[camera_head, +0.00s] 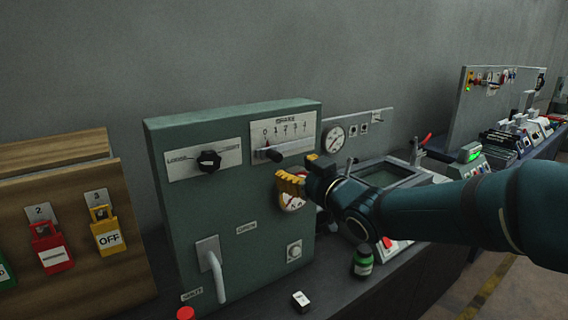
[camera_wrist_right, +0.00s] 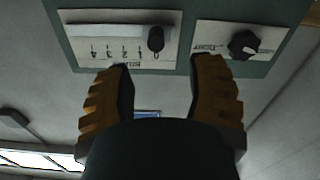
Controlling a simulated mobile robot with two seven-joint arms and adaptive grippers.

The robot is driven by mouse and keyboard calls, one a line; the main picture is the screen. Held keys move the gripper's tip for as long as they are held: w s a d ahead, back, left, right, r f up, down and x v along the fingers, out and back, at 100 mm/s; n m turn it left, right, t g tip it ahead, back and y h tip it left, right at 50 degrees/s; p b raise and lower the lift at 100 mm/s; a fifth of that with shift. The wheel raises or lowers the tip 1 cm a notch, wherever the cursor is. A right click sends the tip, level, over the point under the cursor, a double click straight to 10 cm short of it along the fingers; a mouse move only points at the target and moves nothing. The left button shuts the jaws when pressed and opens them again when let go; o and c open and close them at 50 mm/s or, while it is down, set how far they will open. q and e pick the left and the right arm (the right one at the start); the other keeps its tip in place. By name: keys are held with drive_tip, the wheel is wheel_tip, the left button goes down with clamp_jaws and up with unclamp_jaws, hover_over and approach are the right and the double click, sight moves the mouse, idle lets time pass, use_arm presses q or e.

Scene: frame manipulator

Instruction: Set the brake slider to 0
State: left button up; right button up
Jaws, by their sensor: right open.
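The brake slider's black knob (camera_head: 272,155) sits at the left end of its white scale plate (camera_head: 298,132), marked 0 to 4, on the green cabinet (camera_head: 225,205). In the right wrist view, upside down, the knob (camera_wrist_right: 156,39) lines up with the 0 mark. My right gripper (camera_head: 296,169) is in front of the cabinet, to the lower right of the knob in the head view. Its yellow fingers are spread and empty. In the wrist view the open fingertips (camera_wrist_right: 160,70) are apart from the knob. My left gripper is not in view.
A black rotary knob (camera_head: 209,160) is left of the slider. A round gauge (camera_head: 292,196) is partly hidden behind my right gripper. A white lever (camera_head: 216,272) juts out lower left.

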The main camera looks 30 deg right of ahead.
drive_tip(key=s, duration=0.3)
drive_tip(key=shift+s+d, duration=0.1)
drive_tip(key=shift+s, duration=0.1)
idle(0.5)
